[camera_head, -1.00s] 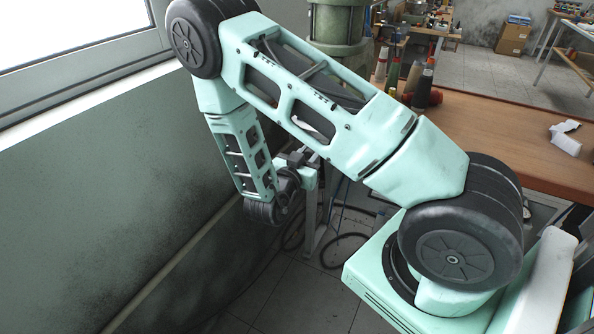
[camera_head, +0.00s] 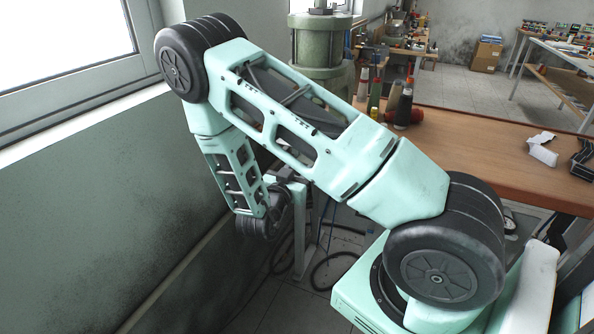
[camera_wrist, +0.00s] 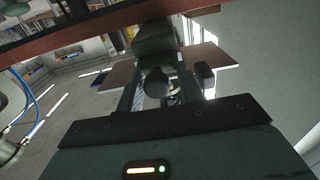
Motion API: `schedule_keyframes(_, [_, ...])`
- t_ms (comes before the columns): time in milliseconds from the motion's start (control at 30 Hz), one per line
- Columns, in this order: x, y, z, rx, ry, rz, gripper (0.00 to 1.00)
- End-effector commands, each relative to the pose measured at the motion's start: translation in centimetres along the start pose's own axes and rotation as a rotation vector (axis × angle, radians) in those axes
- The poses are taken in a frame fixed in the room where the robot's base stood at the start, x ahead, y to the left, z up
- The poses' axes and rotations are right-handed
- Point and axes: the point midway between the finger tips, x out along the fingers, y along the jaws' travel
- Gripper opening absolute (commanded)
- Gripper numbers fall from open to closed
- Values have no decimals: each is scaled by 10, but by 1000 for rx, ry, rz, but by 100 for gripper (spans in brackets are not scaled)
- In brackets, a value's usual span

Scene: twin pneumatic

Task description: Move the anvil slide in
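The tall green pneumatic machine (camera_head: 318,45) stands behind my arm in the head view, its lower part hidden. I cannot pick out the anvil slide with certainty in either view. In the head view my gripper end is hidden behind my lower arm, close to a pale green frame on a stand (camera_head: 299,190). In the wrist view a dark bracket and a housing with a lit yellow bar and green dot fill the bottom. Beyond them are two rails, a dark round part (camera_wrist: 156,82) and flat plates on both sides. I cannot clearly separate my fingers from these parts.
A wooden table (camera_head: 475,150) lies to the right, with thread cones (camera_head: 403,106) and a white object (camera_head: 542,149) on it. A green wall (camera_head: 80,215) with a window is close on the left. Dark cables (camera_head: 330,268) lie on the tiled floor.

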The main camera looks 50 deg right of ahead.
Motion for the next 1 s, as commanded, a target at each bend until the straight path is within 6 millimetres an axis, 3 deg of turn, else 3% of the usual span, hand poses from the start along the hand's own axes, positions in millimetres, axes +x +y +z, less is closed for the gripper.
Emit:
schedule_keyframes(133, [3,7,0,-7,4,19,47])
schedule_keyframes(267, [-8,5,1,-5,3,14,47])
schedule_keyframes(800, [-129,-1,2,-1,0,-3,47])
schedule_keyframes(1000, [-162,-2,1,1,0,-2,47])
